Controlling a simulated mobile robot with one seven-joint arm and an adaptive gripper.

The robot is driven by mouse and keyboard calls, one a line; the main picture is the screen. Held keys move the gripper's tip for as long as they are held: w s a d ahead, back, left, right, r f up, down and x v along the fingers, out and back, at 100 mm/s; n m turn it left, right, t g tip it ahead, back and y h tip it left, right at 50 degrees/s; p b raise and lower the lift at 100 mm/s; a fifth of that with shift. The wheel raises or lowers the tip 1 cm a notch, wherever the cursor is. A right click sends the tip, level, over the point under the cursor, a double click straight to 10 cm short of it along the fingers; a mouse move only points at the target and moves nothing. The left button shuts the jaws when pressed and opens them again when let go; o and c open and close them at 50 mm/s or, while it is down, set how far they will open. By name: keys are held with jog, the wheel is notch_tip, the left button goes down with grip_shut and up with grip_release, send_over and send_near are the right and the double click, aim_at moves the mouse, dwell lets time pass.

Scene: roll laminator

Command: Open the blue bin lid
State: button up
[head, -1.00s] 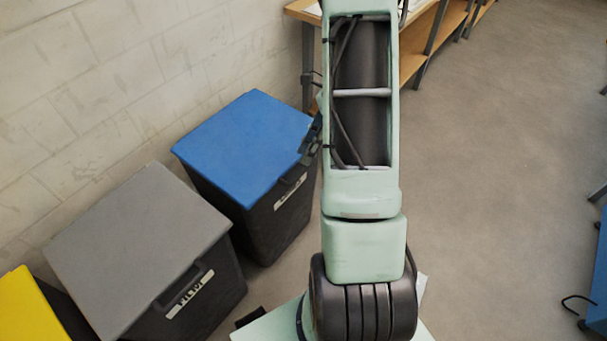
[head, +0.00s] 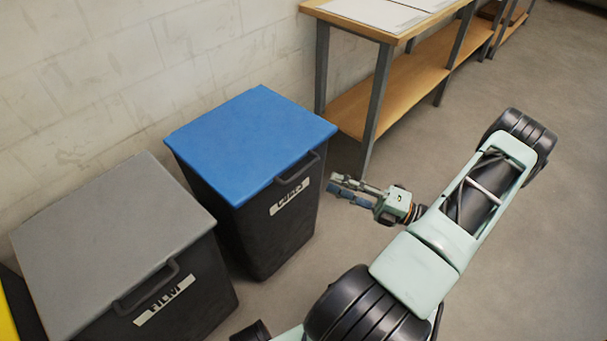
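The blue lid (head: 250,142) lies flat and closed on a dark bin (head: 270,232) against the wall. A dark bar handle (head: 298,169) sits at the lid's front edge, above a white label on the bin's front.
A grey-lidded bin (head: 112,240) labelled FILM stands to the left, with a yellow-lidded one (head: 5,325) partly in view beyond it. A wooden workbench (head: 345,22) with a lower shelf stands behind, right of the blue bin. Open floor (head: 540,250) lies to the right.

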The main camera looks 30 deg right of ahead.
aim_at(302, 170)
jog(key=b+x, duration=0.1)
jog(key=x, duration=0.9)
jog(key=shift+w+a+b, duration=0.15)
jog(key=shift+b, duration=0.25)
jog(key=shift+c, duration=0.2)
grip_shut()
